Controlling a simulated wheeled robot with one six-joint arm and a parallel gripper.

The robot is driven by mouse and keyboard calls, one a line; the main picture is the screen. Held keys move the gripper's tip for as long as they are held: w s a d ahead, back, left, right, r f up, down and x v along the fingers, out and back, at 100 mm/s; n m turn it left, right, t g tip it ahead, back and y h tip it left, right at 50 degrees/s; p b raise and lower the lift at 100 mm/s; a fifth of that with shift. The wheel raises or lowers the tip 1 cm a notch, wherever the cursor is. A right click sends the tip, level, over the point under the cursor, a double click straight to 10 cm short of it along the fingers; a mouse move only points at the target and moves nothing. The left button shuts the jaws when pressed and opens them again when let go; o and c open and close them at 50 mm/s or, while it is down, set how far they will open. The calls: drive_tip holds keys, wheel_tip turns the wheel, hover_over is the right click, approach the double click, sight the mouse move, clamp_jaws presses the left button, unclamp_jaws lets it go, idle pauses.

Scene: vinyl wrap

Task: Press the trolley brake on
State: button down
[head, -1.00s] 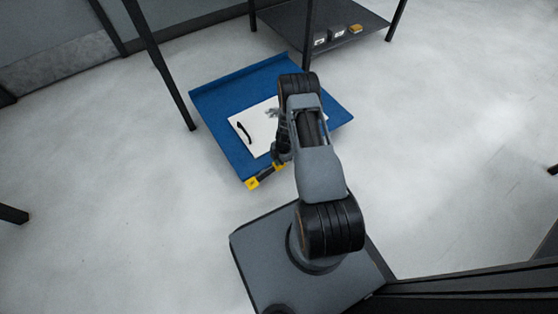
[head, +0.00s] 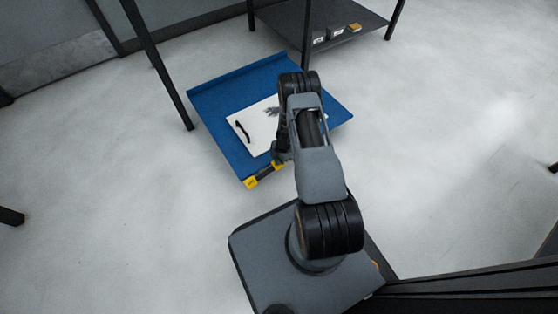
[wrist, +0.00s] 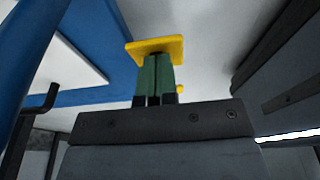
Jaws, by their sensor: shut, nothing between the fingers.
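The blue trolley (head: 215,110) stands on the floor ahead of me, with a white panel with a black handle (head: 242,132) on it. A yellow brake pedal (head: 251,182) is at its near corner, and a smaller yellow part shows beside my arm. In the wrist view the yellow pedal plate (wrist: 172,45) lies directly beyond the tips of my gripper (wrist: 153,62). Its green fingers are together with nothing between them. The tips overlap the plate in the picture; I cannot tell whether they touch it. In the head view my arm hides most of the gripper.
A dark shelf rack (head: 325,28) with several small boxes stands behind the trolley, and a dark post (head: 160,65) rises at its left. Open pale floor (head: 440,130) lies to the right. In the wrist view a black hooked bar (wrist: 40,103) is at the left.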

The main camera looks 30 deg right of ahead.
drive_tip(key=shift+d+f+b, duration=0.4)
drive_tip(key=shift+f+b, duration=0.45)
drive_tip(key=shift+b, duration=0.25)
drive_tip(key=shift+d+f+b, duration=0.4)
drive_tip(key=shift+f+b, duration=0.45)
drive_tip(key=shift+b, duration=0.2)
drive_tip(key=shift+w, duration=0.1)
wheel_tip(320, 180, up, 14)
drive_tip(key=d+p, duration=0.2)
drive_tip(key=p, duration=0.3)
drive_tip(key=shift+d+f+p, duration=0.2)
drive_tip(key=shift+d+p, duration=0.1)
drive_tip(key=shift+p, duration=0.1)
drive_tip(key=shift+w, duration=0.15)
